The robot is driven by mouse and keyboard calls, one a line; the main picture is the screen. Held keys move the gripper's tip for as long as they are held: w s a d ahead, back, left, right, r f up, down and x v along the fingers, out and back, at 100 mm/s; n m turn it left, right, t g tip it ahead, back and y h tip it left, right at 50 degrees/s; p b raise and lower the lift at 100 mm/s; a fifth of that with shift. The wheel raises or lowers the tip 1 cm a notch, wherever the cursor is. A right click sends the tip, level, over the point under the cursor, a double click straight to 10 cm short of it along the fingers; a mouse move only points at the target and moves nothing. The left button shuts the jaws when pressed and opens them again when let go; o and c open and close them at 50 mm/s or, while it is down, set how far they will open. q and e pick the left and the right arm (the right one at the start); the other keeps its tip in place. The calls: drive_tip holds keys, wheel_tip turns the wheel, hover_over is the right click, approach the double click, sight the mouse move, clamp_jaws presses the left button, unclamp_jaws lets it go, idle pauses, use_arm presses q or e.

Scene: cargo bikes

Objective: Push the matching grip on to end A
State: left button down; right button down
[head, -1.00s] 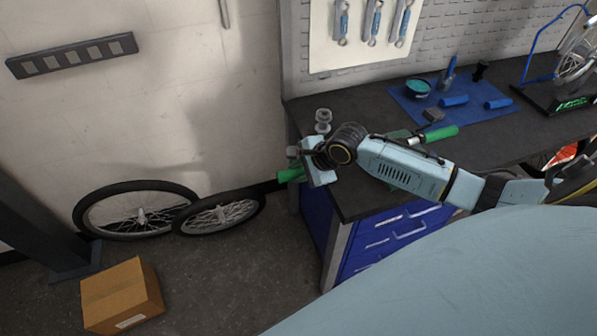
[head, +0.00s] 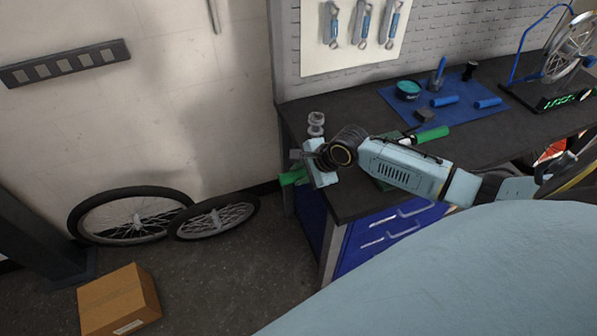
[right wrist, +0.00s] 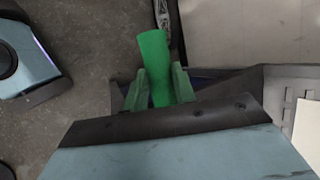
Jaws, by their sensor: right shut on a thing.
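My right gripper (head: 307,162) reaches past the left end of the workbench (head: 345,205). It is shut on a green grip (head: 292,177), which sticks out to the left of the jaws. In the right wrist view the green grip (right wrist: 153,55) stands between the two fingers (right wrist: 156,88), its free end pointing up in the picture. A second green grip (head: 432,134) shows on the bench beyond my arm; what it sits on is partly hidden. I cannot make out which part is end A. My left gripper is not in view.
A blue mat (head: 490,118) holds two blue grips (head: 444,100), a teal tin (head: 408,89) and small tools. A wheel stand (head: 545,98) is at the right. Two wheels (head: 130,215) lean on the wall. A cardboard box (head: 118,302) stands on the floor.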

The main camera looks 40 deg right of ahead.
drive_tip(key=shift+s+d, duration=0.1)
drive_tip(key=shift+d, duration=0.4)
drive_tip(key=shift+d+r+p, duration=0.1)
drive_tip(key=shift+d+p, duration=0.15)
drive_tip(key=shift+p, duration=0.1)
drive_tip(key=shift+s+d, duration=0.2)
drive_tip(key=shift+d, duration=0.4)
drive_tip(key=shift+d+p, duration=0.3)
drive_tip(key=shift+s+d, duration=0.3)
drive_tip(key=shift+d, duration=0.55)
drive_tip(key=shift+s+d, duration=0.15)
drive_tip(key=shift+d, duration=0.5)
drive_tip(key=shift+s+d, duration=0.15)
drive_tip(key=shift+d, duration=0.45)
drive_tip(key=shift+d, duration=0.15)
